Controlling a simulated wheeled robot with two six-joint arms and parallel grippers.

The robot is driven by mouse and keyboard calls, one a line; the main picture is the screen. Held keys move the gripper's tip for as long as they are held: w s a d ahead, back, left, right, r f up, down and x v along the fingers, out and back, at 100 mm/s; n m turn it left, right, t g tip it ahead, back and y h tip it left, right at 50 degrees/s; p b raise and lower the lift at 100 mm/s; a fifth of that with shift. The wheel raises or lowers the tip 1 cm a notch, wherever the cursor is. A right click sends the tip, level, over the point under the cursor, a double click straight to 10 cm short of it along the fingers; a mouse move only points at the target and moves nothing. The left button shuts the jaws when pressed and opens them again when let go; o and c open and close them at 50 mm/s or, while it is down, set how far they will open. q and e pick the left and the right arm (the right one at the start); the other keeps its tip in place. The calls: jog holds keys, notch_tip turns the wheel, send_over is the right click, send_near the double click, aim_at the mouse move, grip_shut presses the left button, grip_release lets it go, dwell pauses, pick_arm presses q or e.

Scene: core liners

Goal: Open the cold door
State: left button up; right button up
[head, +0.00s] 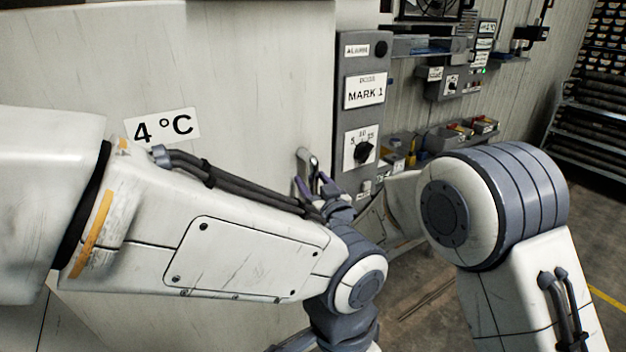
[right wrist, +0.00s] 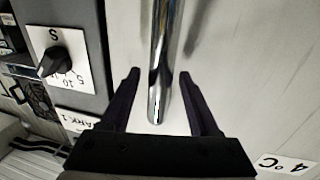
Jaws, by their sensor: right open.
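The cold door (head: 250,60) is a large pale panel with a "4 °C" label (head: 162,127), and it looks closed. Its bar handle (head: 303,160) is near the door's right edge, partly hidden by my right gripper (head: 315,186). In the right wrist view the chrome handle (right wrist: 160,60) runs between the open fingers of the right gripper (right wrist: 159,76). A gap shows on each side of the bar, so the fingers do not grip it. My left arm crosses in front of the door, and its gripper is not in view.
A grey control panel (head: 363,95) with a "MARK 1" label and a black knob (head: 363,152) stands right beside the door. Shelves with bins (head: 480,125) line the wall farther right. A dark rack (head: 595,90) is at the far right. Some floor (head: 430,310) is open.

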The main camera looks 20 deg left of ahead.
grip_shut()
dwell(1.4)
